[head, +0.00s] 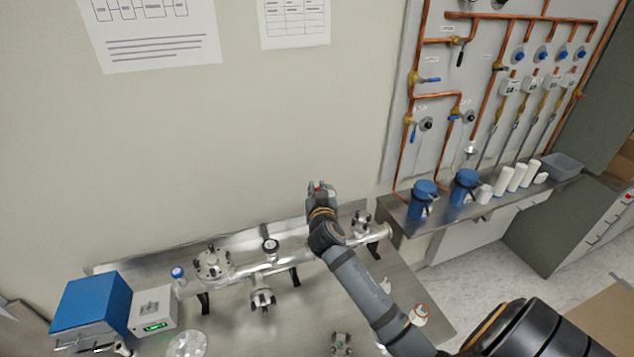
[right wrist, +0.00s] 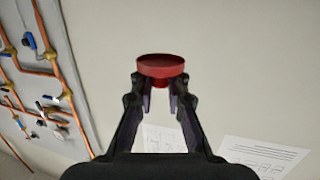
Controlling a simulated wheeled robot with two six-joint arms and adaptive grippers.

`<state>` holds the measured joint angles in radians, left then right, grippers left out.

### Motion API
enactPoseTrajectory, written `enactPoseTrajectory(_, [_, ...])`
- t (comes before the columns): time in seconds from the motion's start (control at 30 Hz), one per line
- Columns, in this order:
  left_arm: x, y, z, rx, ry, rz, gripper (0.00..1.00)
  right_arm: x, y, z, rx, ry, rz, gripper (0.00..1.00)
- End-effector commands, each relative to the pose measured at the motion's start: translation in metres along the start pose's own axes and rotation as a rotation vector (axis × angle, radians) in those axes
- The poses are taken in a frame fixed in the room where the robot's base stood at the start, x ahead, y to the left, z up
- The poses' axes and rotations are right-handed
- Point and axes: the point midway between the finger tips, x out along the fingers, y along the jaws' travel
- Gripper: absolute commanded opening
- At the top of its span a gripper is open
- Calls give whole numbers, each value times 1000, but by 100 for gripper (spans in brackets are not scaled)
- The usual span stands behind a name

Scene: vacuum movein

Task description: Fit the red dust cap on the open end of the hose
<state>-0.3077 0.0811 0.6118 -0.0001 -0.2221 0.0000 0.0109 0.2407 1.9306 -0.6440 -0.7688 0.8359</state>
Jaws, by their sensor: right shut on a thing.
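The red dust cap (right wrist: 161,68) is a round cap held between the fingertips of my right gripper (right wrist: 160,88) in the right wrist view. The fingers are shut on its lower part, and its wide rim faces away from the palm. In the head view my right gripper (head: 319,189) is raised above the steel bench in front of the bare wall; only a speck of red shows at its tip. A metal vacuum tube (head: 325,245) with flanges runs along the bench below it. I cannot make out the hose or its open end for certain. My left gripper is not in view.
A blue box (head: 90,309) and a white unit with a green display (head: 153,310) stand at the bench's left. A copper-pipe panel (head: 480,90) is at right, above a shelf with blue containers (head: 465,185) and white cylinders. The air around the right gripper is clear.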

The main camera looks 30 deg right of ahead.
Motion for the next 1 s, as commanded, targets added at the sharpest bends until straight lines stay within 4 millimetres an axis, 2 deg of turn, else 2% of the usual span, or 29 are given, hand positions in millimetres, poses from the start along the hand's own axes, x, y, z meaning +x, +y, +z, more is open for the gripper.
enactPoseTrajectory(0.4, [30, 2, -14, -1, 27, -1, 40, 6, 0, 39, 0, -1, -1, 2])
enactPoseTrajectory(0.6, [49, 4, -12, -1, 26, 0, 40, 9, 0, 59, 0, 0, -1, 2])
enactPoseTrajectory(1.0, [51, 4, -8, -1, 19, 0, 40, 9, 0, 61, 1, 1, 0, 2])
